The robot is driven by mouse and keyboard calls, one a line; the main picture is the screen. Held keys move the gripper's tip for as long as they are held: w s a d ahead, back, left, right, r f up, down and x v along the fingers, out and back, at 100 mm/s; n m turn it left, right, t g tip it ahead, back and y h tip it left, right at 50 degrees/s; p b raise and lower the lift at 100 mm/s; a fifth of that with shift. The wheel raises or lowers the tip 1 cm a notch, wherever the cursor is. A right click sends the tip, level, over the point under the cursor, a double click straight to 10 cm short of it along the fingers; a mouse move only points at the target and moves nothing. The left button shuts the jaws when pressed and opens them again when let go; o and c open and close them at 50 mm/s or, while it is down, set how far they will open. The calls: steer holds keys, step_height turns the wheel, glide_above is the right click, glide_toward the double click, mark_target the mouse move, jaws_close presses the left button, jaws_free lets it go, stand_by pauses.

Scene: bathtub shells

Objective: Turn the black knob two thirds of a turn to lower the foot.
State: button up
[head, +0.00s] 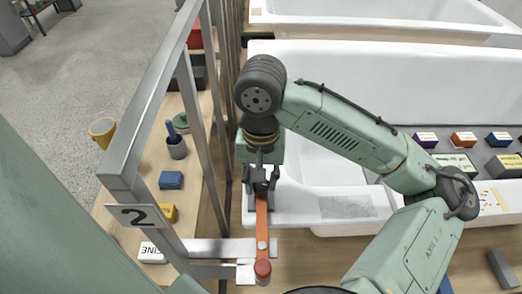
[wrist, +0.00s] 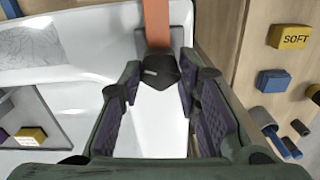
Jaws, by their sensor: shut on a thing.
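The black knob (wrist: 160,72) sits between my fingertips in the wrist view, with an orange bar (wrist: 155,22) running away beyond it. My gripper (wrist: 161,80) is shut on the knob, with one finger on each side. In the head view my gripper (head: 261,180) points down at the upper end of the orange bar (head: 262,220), beside the tub's near edge. There the knob is mostly hidden by my gripper. The foot cannot be made out.
A white bathtub shell (head: 310,62) lies behind my arm, with another (head: 390,10) beyond it. A steel frame (head: 150,100) with a "2" plate (head: 140,216) stands at the left.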

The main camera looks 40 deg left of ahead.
steer(key=m, duration=0.4)
steer(key=shift+m, duration=1.8)
steer(key=o, duration=1.1)
steer(key=shift+o, duration=0.2)
steer(key=shift+r, duration=0.15)
step_height(320, 180, up, 12)
steer(key=shift+d, duration=0.1)
